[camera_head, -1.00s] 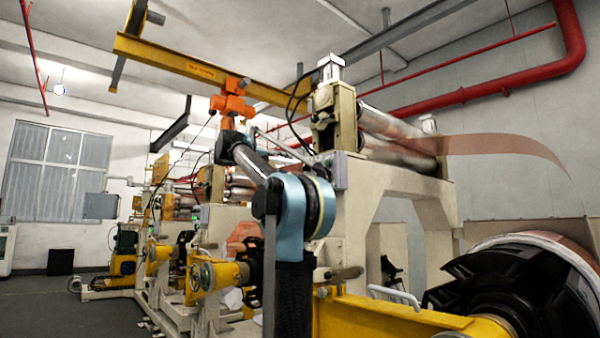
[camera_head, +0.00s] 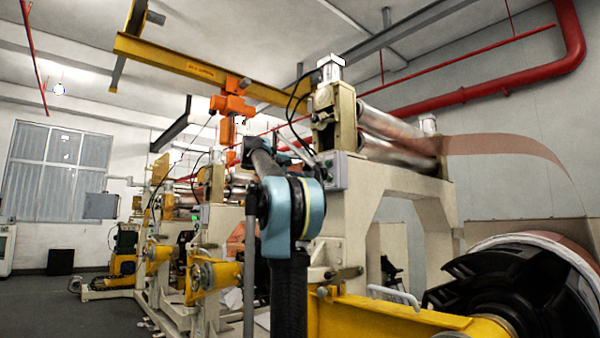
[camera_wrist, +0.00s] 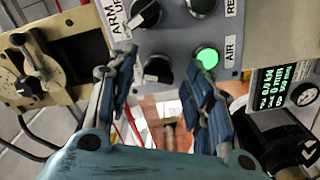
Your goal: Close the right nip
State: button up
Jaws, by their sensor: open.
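In the head view the right nip is a pair of metal rollers, the upper roller (camera_head: 390,121) and the lower roller (camera_head: 392,150), on a cream frame. A small gap shows between them at the near end. A grey control box (camera_head: 333,171) with a green light is fixed to the frame. In the wrist view its panel (camera_wrist: 175,42) fills the top, with black knobs, a lit green button (camera_wrist: 207,58) and labels reading "ARM UP" and "AIR". My gripper (camera_wrist: 160,66) is open and empty, its blue-padded fingers in front of the panel; contact cannot be told.
Copper foil (camera_head: 500,146) runs right from the rollers toward a large roll. A yellow beam (camera_head: 385,318) lies low in front. In the wrist view a dial plate (camera_wrist: 38,75) is at left, and a green-text display (camera_wrist: 284,85) and black parts are at right.

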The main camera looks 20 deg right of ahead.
jog(key=c, duration=1.1)
grip_shut()
jog(key=shift+n, duration=0.5)
jog(key=n, duration=1)
jog(key=shift+a+r, duration=0.1)
jog(key=shift+w, duration=0.1)
